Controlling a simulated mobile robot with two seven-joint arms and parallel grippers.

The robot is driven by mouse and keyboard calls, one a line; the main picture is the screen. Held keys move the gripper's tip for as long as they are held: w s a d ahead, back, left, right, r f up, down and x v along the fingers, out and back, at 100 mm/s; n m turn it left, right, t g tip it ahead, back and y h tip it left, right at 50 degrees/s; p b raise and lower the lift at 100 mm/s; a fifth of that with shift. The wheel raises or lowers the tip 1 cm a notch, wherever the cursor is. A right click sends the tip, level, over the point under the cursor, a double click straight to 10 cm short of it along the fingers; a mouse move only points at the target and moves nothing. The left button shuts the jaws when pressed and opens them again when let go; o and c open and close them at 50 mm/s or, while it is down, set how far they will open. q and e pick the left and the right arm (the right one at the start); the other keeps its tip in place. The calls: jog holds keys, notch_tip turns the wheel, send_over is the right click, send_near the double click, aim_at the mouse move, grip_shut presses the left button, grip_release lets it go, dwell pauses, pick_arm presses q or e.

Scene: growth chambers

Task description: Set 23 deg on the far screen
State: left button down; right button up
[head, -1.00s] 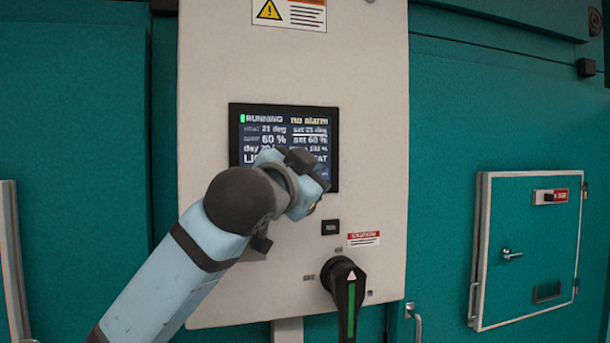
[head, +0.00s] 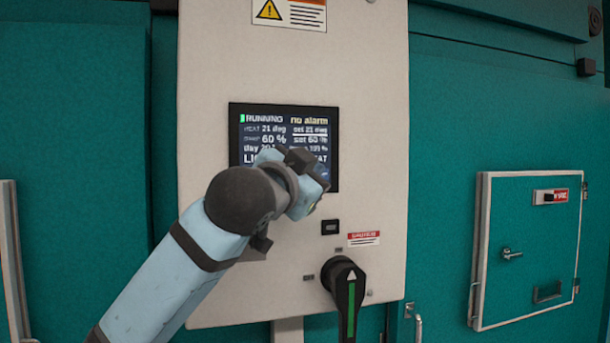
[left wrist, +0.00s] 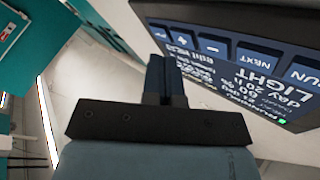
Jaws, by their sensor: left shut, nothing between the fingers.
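The screen (head: 284,116) is a dark panel on a pale cabinet front. It reads RUNNING, no alarm, 21 deg, and an underlined "set 21 deg". My left gripper (head: 303,190) is in front of its lower part and hides the key row and some lower text. In the left wrist view the screen (left wrist: 222,72) shows upside down, with blue keys for plus, minus, NEXT and a partly cut-off one. The left gripper's fingers (left wrist: 164,68) are shut and empty, close to the plus-key end. I cannot tell whether they touch the screen. My right gripper is not in view.
Below the screen are a small black switch (head: 331,227), a caution label (head: 363,239) and a black rotary handle (head: 348,293) with a green stripe. A teal door (head: 530,240) with a latch is at right. The cabinet face right of the screen is clear.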

pick_arm(q)
jog(key=shift+w, duration=0.15)
dwell(0.4)
jog(key=shift+w+a, duration=0.15)
jog(key=shift+w, duration=0.15)
jog(key=shift+w+a+p, duration=0.1)
jog(key=shift+w+p, duration=0.15)
jog(key=shift+p, duration=0.15)
dwell(0.5)
jog(key=shift+s, duration=0.1)
jog(key=shift+s+d, duration=0.25)
jog(key=shift+s, duration=0.35)
jog(key=s, duration=0.1)
jog(key=s+d, duration=0.1)
jog(key=s, duration=0.2)
jog(key=shift+s+d, duration=0.25)
jog(key=shift+s, duration=0.1)
dwell(0.5)
